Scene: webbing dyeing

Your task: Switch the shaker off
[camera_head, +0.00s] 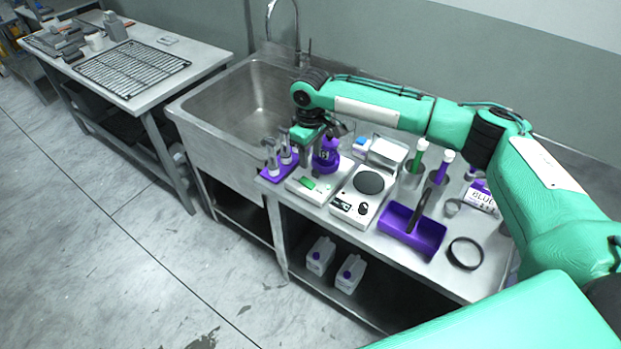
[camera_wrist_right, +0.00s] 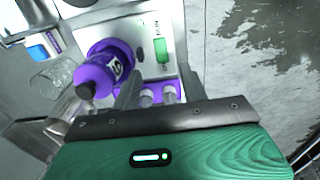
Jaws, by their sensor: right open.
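The shaker (camera_head: 305,195) is a white box near the sink end of the metal bench. A green rocker switch (camera_head: 308,184) sits on its front panel; the switch also shows bright green in the right wrist view (camera_wrist_right: 161,50). A purple bottle (camera_head: 327,155) stands on the shaker, and it shows left of the switch in the right wrist view (camera_wrist_right: 112,66). My right gripper (camera_head: 310,160) is open, pointing down just above the shaker beside the bottle. In the wrist view, the switch lies beyond and between its fingers (camera_wrist_right: 160,80); contact is not visible. My left gripper is not in view.
A purple rack (camera_head: 278,174) with grey-topped items stands left of the shaker. A white device with a dark round plate (camera_head: 370,183) stands right of it. Further right are a purple tray (camera_head: 428,238) and a black ring (camera_head: 465,253). The sink (camera_head: 225,100) is behind left.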

